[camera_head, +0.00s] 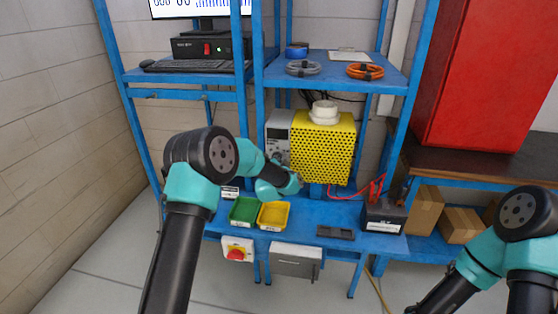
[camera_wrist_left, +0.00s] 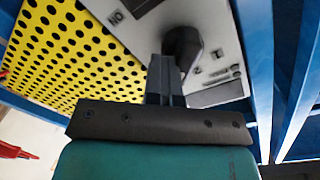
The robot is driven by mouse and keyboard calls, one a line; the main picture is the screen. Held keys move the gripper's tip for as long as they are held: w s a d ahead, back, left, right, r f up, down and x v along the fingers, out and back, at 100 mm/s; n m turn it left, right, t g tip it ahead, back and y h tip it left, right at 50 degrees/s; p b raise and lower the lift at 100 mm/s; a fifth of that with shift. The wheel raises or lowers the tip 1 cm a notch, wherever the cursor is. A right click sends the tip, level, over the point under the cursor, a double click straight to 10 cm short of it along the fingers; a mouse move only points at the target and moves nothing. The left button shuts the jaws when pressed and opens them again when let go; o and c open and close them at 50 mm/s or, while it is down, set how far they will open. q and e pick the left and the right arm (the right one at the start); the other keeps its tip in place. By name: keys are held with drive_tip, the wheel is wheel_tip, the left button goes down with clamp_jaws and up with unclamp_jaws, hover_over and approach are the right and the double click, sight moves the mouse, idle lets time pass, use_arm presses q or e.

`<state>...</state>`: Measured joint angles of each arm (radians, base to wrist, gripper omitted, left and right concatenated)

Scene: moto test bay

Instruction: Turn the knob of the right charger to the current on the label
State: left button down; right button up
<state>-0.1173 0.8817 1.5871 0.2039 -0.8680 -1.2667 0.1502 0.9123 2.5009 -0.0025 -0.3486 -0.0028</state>
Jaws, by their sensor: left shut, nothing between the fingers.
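A grey charger (camera_head: 278,133) stands on the blue bench, left of a yellow perforated box (camera_head: 325,150). Whether it is the right charger I cannot tell. In the left wrist view the pale front panel (camera_wrist_left: 213,28) carries a dark round knob (camera_wrist_left: 186,43). My left gripper (camera_wrist_left: 165,60) is shut and empty, its tips overlapping the knob's edge; contact is unclear. In the head view my left gripper (camera_head: 297,183) is in front of the yellow box's lower left corner. A black battery (camera_head: 384,216) has a white label, too small to read. My right gripper is out of frame.
A green bin (camera_head: 244,211) and a yellow bin (camera_head: 273,216) sit at the bench front. Red cables (camera_head: 360,190) run near the battery. Blue posts of the rack (camera_wrist_left: 254,45) stand close beside the charger. A red emergency button (camera_head: 236,254) hangs below the bench.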

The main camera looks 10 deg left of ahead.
use_arm(q)
drive_tip(key=r, duration=0.1)
drive_tip(key=a+r, duration=0.2)
drive_tip(key=shift+w+a+n+t+y, duration=0.2)
drive_tip(key=shift+w+n+t+y, duration=0.1)
drive_tip(key=shift+t+y, duration=0.1)
drive_tip(key=shift+s+d+f, duration=0.15)
drive_tip(key=shift+s, duration=1)
approach(278, 151)
drive_tip(key=shift+s, duration=0.65)
drive_tip(key=shift+a, duration=0.25)
